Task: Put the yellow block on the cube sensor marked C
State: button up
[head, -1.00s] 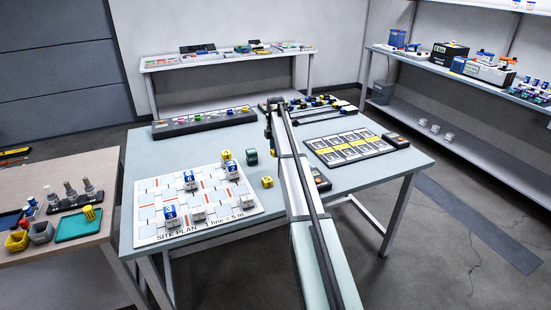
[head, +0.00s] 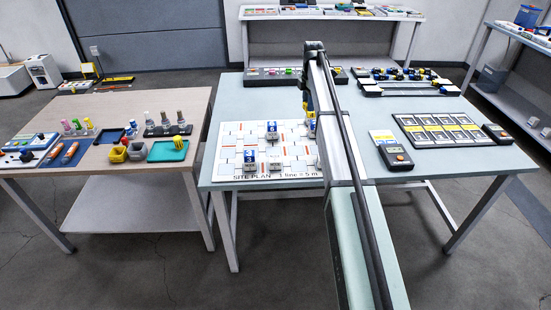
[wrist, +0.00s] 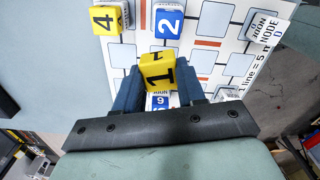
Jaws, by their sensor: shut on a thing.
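A yellow block marked 1 (wrist: 157,72) is held between the two blue fingers of my gripper (wrist: 159,84) in the wrist view. Below it shows part of a blue-and-white block (wrist: 160,101) with a number, largely hidden by the gripper. A cube sensor labelled NODE D (wrist: 264,29) stands at the right of the site plan. Another cube sensor (wrist: 229,93) is partly covered by the gripper. I cannot read a C on any sensor. In the head view two pale cube sensors (head: 275,164) and (head: 249,167) stand on the plan; my arm hides its right part.
A yellow block marked 4 (wrist: 105,18) and a blue block marked 2 (wrist: 168,20) stand near the held block. The white site plan (head: 229,150) lies on the pale table. A handheld meter (head: 396,156) and a card mat (head: 441,118) lie right of my arm.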

jog(key=s+a+r+n, duration=0.1)
jog(key=s+a, duration=0.3)
jog(key=a, duration=0.3)
jog(key=m, duration=0.4)
send_over(275, 158)
jog(key=shift+f, duration=4.45)
jog(key=shift+f, duration=0.15)
jog(key=o, duration=1)
jog(key=shift+o, duration=0.2)
